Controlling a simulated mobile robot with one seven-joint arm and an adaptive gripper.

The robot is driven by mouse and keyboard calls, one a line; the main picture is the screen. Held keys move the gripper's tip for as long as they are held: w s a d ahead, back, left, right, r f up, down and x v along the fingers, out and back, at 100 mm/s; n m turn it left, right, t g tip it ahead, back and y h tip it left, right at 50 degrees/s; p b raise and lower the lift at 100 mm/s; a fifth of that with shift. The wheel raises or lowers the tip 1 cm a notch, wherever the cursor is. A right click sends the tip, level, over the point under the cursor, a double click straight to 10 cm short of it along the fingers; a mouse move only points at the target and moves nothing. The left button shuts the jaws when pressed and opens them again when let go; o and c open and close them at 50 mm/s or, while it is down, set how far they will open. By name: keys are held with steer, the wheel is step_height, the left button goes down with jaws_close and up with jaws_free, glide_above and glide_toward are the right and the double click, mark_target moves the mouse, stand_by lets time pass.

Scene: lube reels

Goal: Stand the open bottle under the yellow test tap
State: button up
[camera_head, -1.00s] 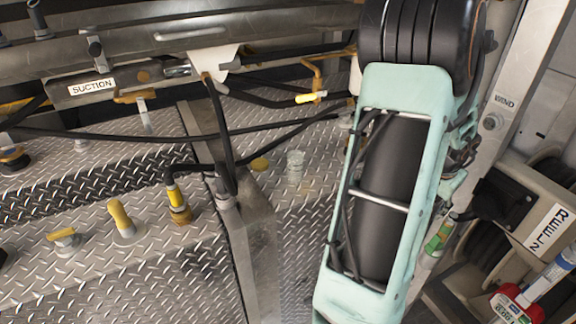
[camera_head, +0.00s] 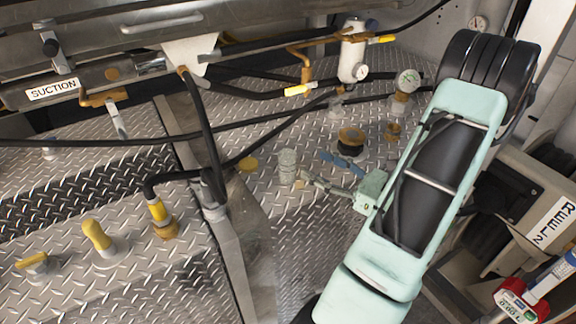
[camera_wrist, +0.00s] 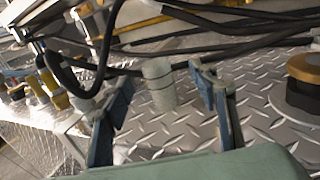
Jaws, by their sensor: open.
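A pale, translucent cylinder, which looks like the open bottle (camera_head: 288,165), stands upright on the tread plate in the head view. In the wrist view the bottle (camera_wrist: 159,86) shows between and beyond the fingers. My gripper (camera_head: 313,167) is open and empty, to the right of the bottle, with its blue fingers pointing at it. In the wrist view the gripper (camera_wrist: 160,80) has one finger on each side. Contact with the bottle cannot be made out. A yellow-levered tap (camera_head: 298,90) is on a brass pipe behind the bottle; I cannot tell whether it is the test tap.
Black hoses (camera_head: 250,122) cross low behind the bottle. Yellow-handled valves (camera_head: 97,235) are at left.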

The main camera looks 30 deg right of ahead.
mark_target(295, 159)
steer(key=x, duration=0.4)
steer(key=shift+w+a, duration=0.1)
steer(key=shift+a, duration=0.1)
steer(key=x, duration=0.4)
steer(key=shift+a+f, duration=0.3)
steer(key=shift+a, duration=0.1)
steer(key=shift+w+a, duration=0.15)
steer(key=shift+w, duration=0.25)
steer(key=c, duration=1.2)
steer(key=shift+r, duration=0.1)
